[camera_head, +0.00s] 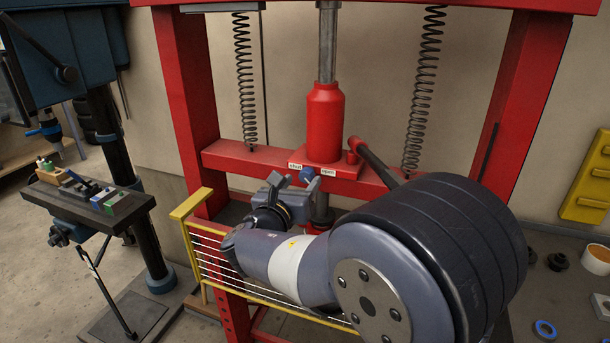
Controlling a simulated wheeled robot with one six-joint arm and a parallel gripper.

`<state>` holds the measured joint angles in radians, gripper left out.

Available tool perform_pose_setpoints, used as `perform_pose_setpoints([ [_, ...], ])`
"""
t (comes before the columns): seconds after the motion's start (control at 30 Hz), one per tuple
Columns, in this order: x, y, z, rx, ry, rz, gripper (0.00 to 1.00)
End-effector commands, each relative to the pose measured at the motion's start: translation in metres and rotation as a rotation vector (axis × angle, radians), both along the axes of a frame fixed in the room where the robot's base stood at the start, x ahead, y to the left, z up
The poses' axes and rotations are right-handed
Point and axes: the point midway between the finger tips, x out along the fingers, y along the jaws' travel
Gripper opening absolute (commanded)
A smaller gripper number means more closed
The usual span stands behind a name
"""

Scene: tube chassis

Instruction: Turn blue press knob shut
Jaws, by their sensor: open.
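The blue press knob (307,174) sits on the front of the red press crossbeam (240,160), below the red cylinder (325,120). A "shut" label (296,165) is above and left of it, and an "open" label (328,172) is to its right. My gripper (295,181) is open, its fingers pointing up and away at the knob. The knob shows between the fingertips, nearer the right one, which partly covers it. I cannot tell whether the fingers touch it, nor which way the knob is turned.
A dark pump handle (373,160) slopes down to the right of the cylinder. A yellow guard with wires (188,204) stands at the front left of the press. A drill press with a small table (85,205) is at left. Loose parts, including a blue ring (544,329), lie at right.

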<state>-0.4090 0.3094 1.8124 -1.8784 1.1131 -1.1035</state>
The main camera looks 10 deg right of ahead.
Motion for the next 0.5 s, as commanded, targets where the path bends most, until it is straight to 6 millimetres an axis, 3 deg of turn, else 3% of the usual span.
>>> perform_pose_setpoints([
  [0.2, 0.023, -0.016, 0.0, 0.0, 0.001, -0.001, 0.52],
  [0.5, 0.028, -0.02, 0.0, 0.0, 0.0, 0.0, 0.52],
])
